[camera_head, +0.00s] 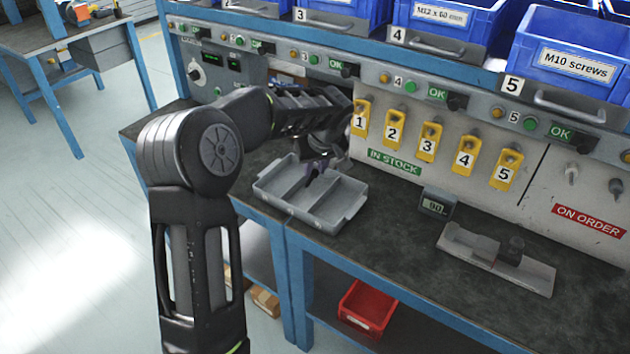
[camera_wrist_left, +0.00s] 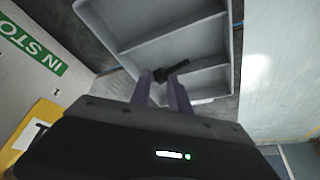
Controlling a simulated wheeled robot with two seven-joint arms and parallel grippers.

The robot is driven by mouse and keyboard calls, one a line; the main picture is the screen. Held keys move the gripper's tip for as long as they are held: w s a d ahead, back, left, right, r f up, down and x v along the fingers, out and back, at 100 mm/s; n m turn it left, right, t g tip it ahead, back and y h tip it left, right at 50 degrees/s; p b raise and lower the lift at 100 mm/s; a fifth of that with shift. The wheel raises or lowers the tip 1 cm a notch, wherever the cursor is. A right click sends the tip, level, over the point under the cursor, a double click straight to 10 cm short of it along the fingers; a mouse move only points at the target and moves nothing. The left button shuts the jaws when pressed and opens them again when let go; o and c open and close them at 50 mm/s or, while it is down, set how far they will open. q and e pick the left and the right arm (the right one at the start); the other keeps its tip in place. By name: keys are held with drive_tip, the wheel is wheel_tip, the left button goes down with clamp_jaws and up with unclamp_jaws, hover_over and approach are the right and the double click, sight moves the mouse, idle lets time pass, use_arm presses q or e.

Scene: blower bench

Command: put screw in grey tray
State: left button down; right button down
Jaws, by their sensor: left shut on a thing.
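The grey tray (camera_head: 314,215) sits on the dark bench top, with dividers splitting it into compartments. My left gripper (camera_head: 314,172) reaches in from the left, with its fingertips over the tray in the head view. In the left wrist view the two purple-grey fingers (camera_wrist_left: 160,82) are shut on a dark screw (camera_wrist_left: 172,70). The screw lies across the fingertips, its head to the left. I cannot tell how high above the tray floor the screw is. My right gripper is not in view.
Blue bins (camera_head: 570,68) line the shelf above. Yellow numbered tags (camera_head: 427,143) hang on the back panel. A small display (camera_head: 437,203) and a grey fixture (camera_head: 495,259) stand right of the tray. A red bin (camera_head: 366,308) is below the bench. The front bench top is clear.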

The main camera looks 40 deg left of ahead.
sight(313, 188)
use_arm(q)
drive_tip(key=shift+f, duration=2.25)
drive_tip(key=shift+f, duration=0.15)
drive_tip(key=c, duration=1.2)
unclamp_jaws()
drive_tip(key=shift+c, duration=0.2)
drive_tip(key=v, duration=1.2)
